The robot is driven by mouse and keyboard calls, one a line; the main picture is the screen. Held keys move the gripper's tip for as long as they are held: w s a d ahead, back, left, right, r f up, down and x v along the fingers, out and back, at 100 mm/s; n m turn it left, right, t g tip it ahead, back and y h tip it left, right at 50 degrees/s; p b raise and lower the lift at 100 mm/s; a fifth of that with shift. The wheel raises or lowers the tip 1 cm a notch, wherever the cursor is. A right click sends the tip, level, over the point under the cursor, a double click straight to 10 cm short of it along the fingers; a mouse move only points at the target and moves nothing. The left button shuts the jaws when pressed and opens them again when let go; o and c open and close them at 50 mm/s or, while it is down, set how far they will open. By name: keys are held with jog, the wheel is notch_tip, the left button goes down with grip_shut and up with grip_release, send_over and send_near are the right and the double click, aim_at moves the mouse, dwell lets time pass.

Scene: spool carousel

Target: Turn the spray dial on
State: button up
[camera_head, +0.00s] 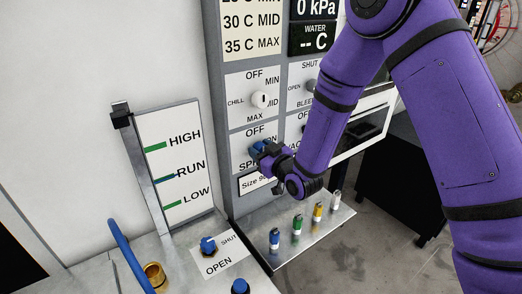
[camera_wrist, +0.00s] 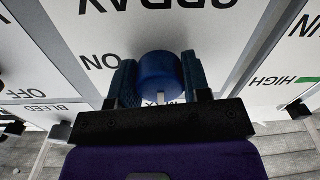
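The spray dial (camera_wrist: 160,68) is a round blue knob on a white panel plate lettered SPRAY, OFF and ON. In the wrist view, which shows the panel upside down, it sits between the two fingers of my gripper (camera_wrist: 160,82). A finger lies against each side of it, with no clear gap. In the head view, the dial (camera_head: 256,147) shows just past the tip of my gripper (camera_head: 264,150), which partly covers it and the lettering.
A blue valve knob (camera_head: 208,244) and a level gauge (camera_head: 172,165) are at left.

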jog(key=shift+m, duration=0.4)
jog(key=m, duration=0.3)
jog(key=shift+m, duration=0.3)
jog(key=m, duration=0.4)
jog(key=shift+f+m, duration=0.1)
jog(key=shift+m, duration=0.2)
jog(key=m, duration=0.4)
jog(key=shift+m, duration=0.3)
jog(key=shift+m+t, duration=0.3)
jog(key=shift+m, duration=2)
jog(key=o, duration=0.9)
jog(key=shift+o, duration=0.2)
